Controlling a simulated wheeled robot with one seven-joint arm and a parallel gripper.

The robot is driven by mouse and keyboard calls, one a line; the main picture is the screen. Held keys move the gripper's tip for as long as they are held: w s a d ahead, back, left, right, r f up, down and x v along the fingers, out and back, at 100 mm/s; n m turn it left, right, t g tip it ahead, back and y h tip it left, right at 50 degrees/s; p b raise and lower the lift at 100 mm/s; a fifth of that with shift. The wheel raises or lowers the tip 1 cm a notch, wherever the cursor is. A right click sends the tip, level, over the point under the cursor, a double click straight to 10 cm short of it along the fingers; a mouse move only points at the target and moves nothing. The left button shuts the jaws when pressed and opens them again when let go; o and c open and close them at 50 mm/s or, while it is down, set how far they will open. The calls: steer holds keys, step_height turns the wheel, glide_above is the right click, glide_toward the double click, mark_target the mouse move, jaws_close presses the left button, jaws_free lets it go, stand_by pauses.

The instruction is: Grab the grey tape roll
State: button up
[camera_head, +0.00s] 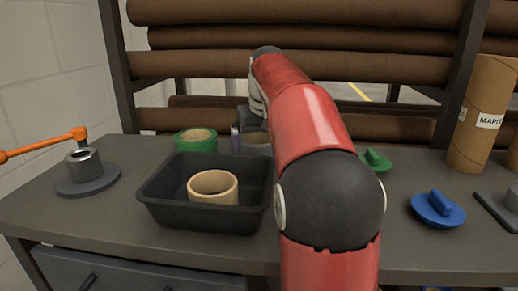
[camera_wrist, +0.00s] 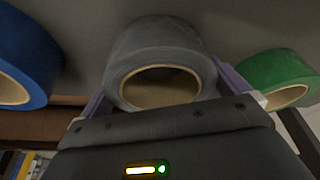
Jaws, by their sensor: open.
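The grey tape roll (camera_wrist: 160,45), with a tan cardboard core, is in the middle of the wrist view. In the head view the grey tape roll (camera_head: 256,138) shows partly behind my arm, on the tabletop to the right of the green tape roll (camera_head: 196,141). My gripper (camera_wrist: 165,82) is open, with one purple finger on each side of the grey roll. In the head view one finger shows between the green and grey rolls; the other is hidden. Whether the fingers touch the roll I cannot tell.
A green roll (camera_wrist: 277,72) and a blue roll (camera_wrist: 28,62) flank the grey one in the wrist view. A black tray (camera_head: 166,207) holding a tan ring (camera_head: 213,190) stands in front. Brown rollers (camera_head: 190,66) run behind the table. A blue-handled disc (camera_head: 437,211) lies right.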

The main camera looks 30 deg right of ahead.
steer(key=c, duration=0.8)
steer(key=shift+r, duration=0.15)
